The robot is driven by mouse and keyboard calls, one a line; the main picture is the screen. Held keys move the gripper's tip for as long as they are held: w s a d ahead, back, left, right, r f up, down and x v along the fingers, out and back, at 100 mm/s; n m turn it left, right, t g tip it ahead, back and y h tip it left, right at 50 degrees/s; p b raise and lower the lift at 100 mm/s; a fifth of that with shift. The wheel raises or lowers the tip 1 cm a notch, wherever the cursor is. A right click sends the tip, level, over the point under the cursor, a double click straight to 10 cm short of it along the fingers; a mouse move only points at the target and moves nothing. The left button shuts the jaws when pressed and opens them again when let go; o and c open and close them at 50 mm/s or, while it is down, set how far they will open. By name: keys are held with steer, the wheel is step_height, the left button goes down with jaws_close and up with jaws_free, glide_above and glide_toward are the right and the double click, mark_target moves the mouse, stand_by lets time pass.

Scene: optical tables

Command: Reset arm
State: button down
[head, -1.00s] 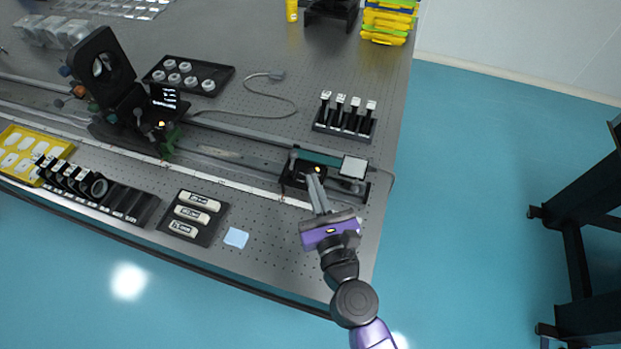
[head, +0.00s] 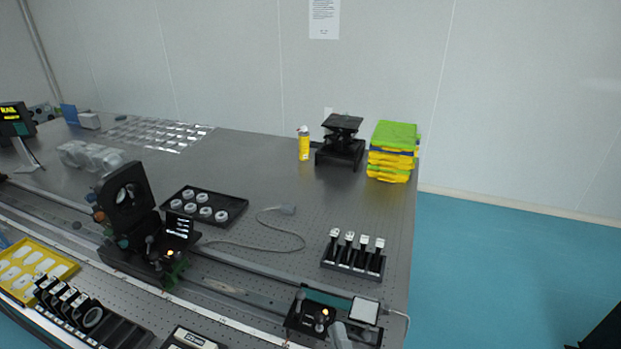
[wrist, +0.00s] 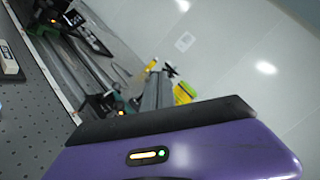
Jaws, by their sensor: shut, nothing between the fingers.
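My gripper (head: 338,328) shows only as grey fingers at the bottom edge of the head view, in front of the small black stage (head: 304,315) at the right end of the rail. In the wrist view my gripper (wrist: 155,90) has its grey fingers together beyond the purple palm, with nothing seen between them. The fingers appear apart from the stage, though the exact gap cannot be told. The rest of my arm is out of the head view.
A black holder with several upright pieces (head: 353,262) stands behind the stage. A tall black mount (head: 128,205) stands on the rail at left. Stacked yellow-green trays (head: 392,153) stand at the table's far right corner. Floor (head: 500,270) at right is mostly clear.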

steer(key=s+d+f+n+g+h+b, duration=0.1)
steer(key=s+d+n, duration=0.4)
steer(key=s, duration=0.5)
steer(key=s+d+f+n+g+h+b, duration=0.1)
steer(key=s+d+n, duration=0.4)
steer(key=s+n, duration=0.5)
steer(key=s+d+f+n+g+h+b, duration=0.1)
steer(key=s+d+n+b, duration=0.4)
steer(key=s, duration=0.6)
step_height(320, 180, down, 2)
steer(key=n+g, duration=0.1)
steer(key=n, duration=0.1)
steer(key=shift+s+n+h, duration=0.15)
steer(key=shift+n+h, duration=0.15)
steer(key=shift+n, duration=0.1)
